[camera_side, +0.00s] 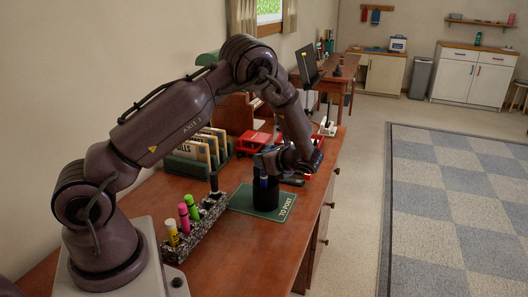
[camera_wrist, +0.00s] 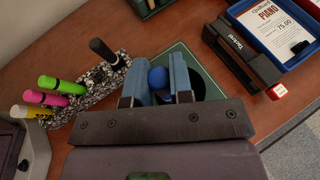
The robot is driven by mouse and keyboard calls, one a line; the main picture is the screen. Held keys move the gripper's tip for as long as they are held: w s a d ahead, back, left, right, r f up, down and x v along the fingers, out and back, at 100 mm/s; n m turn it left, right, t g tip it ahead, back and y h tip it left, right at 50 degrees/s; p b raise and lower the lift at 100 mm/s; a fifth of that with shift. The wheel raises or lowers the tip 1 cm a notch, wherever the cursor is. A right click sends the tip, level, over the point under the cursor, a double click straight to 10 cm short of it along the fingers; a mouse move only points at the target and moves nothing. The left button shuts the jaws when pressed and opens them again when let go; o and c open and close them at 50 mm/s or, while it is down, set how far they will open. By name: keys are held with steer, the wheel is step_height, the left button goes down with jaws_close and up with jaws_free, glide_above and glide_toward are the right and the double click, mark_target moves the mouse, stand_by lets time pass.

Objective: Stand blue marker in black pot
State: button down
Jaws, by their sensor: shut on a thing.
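The blue marker (camera_wrist: 158,77) is held between the fingers of my gripper (camera_wrist: 158,92); its rounded blue end shows in the wrist view. The pot stands on a green mat (camera_side: 285,209) lettered "TO POST". In the wrist view the dark pot (camera_wrist: 198,88) shows partly behind the fingers. The marker's lower end is hidden, so I cannot tell how deep it is in the pot.
A speckled holder (camera_side: 205,220) with yellow, pink, green and black markers stands left of the mat. A file rack (camera_side: 205,150) is behind.

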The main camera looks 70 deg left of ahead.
steer(key=shift+f, duration=1.9)
steer(key=c, duration=0.5)
jaws_free()
steer(key=shift+r, duration=3.55)
steer(key=shift+f, duration=0.1)
